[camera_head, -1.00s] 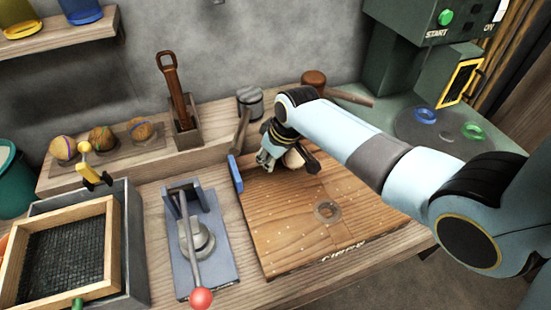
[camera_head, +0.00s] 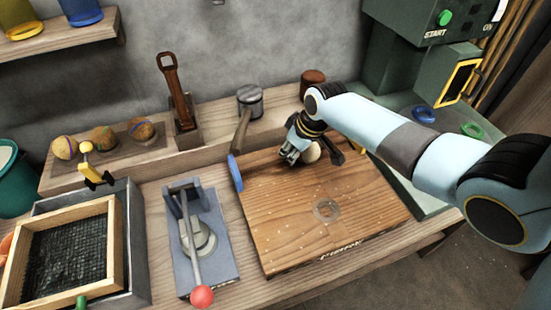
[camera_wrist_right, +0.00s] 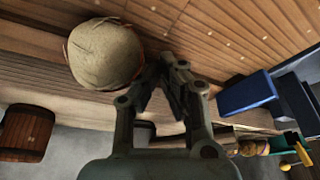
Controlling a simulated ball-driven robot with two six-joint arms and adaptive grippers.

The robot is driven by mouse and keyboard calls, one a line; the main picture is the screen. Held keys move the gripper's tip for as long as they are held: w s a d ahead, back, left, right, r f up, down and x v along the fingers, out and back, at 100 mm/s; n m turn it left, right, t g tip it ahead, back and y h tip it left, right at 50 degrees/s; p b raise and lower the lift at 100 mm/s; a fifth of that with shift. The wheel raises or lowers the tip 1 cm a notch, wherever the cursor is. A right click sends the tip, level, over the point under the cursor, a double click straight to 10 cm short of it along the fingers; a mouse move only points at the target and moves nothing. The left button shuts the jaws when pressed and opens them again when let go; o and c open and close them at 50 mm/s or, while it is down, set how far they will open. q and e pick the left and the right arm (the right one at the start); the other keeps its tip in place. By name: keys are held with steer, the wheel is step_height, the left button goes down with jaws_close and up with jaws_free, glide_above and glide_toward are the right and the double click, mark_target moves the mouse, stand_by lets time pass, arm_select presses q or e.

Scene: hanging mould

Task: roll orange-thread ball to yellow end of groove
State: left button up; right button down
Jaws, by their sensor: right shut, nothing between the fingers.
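The pale ball (camera_head: 311,152) rests at the back edge of the wooden board (camera_head: 290,205), partly hidden by my right gripper. In the right wrist view the ball (camera_wrist_right: 103,53) shows orange-brown thread at its rim. My right gripper (camera_head: 291,157) is shut and empty, close to the ball's left side in the head view; it also shows in the right wrist view (camera_wrist_right: 172,68). A blue end piece (camera_head: 235,172) stands at the board's left. A small bit of yellow (camera_head: 362,150) shows to the ball's right, mostly behind my arm. The groove is largely hidden. My left gripper is out of view.
A grey mallet (camera_head: 249,103) and a brown mallet (camera_head: 312,82) lie behind the board. A blue-grey lever press (camera_head: 203,245) stands to its left. The board's front is clear apart from a clear disc (camera_head: 326,209).

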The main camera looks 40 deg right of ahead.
steer(key=shift+w+a, duration=0.25)
steer(key=shift+a, duration=0.5)
steer(key=d, duration=0.2)
steer(key=s+d, duration=0.1)
steer(key=d, duration=0.2)
steer(key=shift+s+d+p, duration=0.3)
steer(key=shift+d+p, duration=0.05)
steer(key=shift+d, duration=0.05)
steer(key=shift+a, duration=0.1)
steer(key=shift+w+a, duration=0.2)
steer(key=shift+a, duration=0.6)
steer(key=d, duration=0.2)
steer(key=s+d, duration=0.1)
steer(key=d, duration=0.3)
steer(key=shift+s, duration=0.25)
steer(key=shift+a, duration=0.15)
